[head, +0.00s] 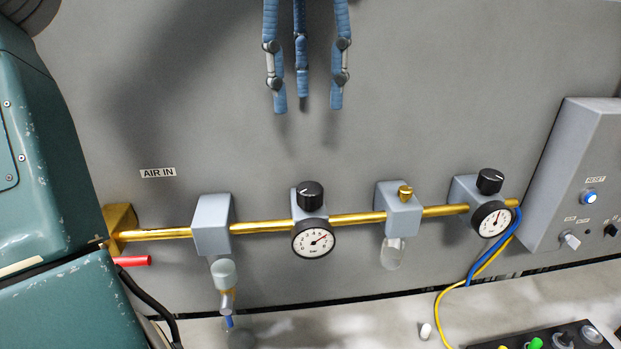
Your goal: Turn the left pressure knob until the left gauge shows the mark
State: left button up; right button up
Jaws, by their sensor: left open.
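The left pressure knob (310,195) is black with a pale line on top and sits on a grey regulator block on the brass pipe. The left gauge (314,240) hangs just below it, with a white face and a needle pointing to the upper right. I cannot make out a separate mark on its dial. My left gripper (305,105) has blue fingers, spread apart and empty. It hangs from the top of the head view, in the picture above the knob and apart from it. My right gripper is not in view.
A second knob (489,181) and gauge (491,219) sit farther right. Between them is a grey block (398,209) with a brass cap. A filter block (212,224) is at left. A teal machine (60,180) fills the left edge; a control box (575,180) stands right.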

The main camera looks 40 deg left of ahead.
aim_at(309, 188)
pick_arm(q)
jog(key=shift+n, duration=0.5)
notch_tip(309, 188, down, 15)
jog(key=shift+w+d+f+p, duration=0.1)
jog(key=shift+f+p, duration=0.1)
jog(key=shift+p, duration=0.9)
